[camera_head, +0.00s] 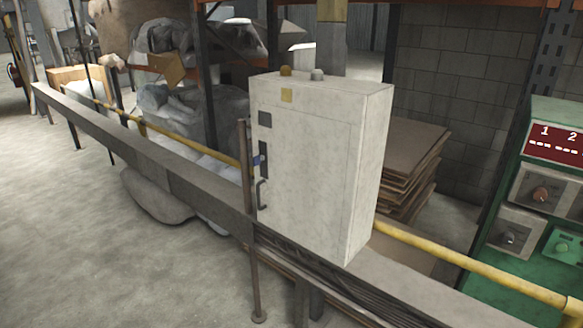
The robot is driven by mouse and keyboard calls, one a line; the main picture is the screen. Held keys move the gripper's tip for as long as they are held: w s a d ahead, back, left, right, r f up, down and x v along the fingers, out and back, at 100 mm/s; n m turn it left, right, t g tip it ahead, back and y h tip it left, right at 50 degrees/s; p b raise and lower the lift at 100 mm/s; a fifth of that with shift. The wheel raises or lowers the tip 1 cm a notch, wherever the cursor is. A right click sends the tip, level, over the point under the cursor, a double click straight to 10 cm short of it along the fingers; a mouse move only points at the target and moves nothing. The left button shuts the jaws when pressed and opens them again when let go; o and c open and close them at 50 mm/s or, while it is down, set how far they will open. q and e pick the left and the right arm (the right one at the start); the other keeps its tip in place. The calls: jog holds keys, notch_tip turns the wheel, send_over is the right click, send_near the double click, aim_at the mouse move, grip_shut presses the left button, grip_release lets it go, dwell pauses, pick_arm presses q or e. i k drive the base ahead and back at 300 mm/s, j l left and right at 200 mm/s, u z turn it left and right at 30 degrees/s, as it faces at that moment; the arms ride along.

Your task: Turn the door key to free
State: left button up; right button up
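A white metal cabinet (310,165) stands in the middle on a grey rail, its door side facing me. Near the door's left edge are a dark square plate (264,119), a dark narrow vertical plate (264,153) and a dark curved handle (261,194). A small blue piece (257,160) sits at the vertical plate; it may be the door key, but it is too small to tell, as is the way it is turned. The door looks closed. Neither of my grippers is in view.
A grey rail (125,143) and a yellow pipe (460,260) run across the scene at the cabinet. A thin post (247,190) stands just left of it. A green panel (545,190) with a red display and knobs is at right. The floor at left is clear.

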aim_at(256, 159)
jog(key=i+j+z, duration=0.1)
jog(key=i+j, duration=0.25)
jog(key=j, duration=0.25)
jog(key=i+j+z, duration=0.15)
jog(key=j, duration=0.15)
jog(key=i+j+z, duration=0.1)
jog(key=j, duration=0.2)
jog(key=i, duration=0.05)
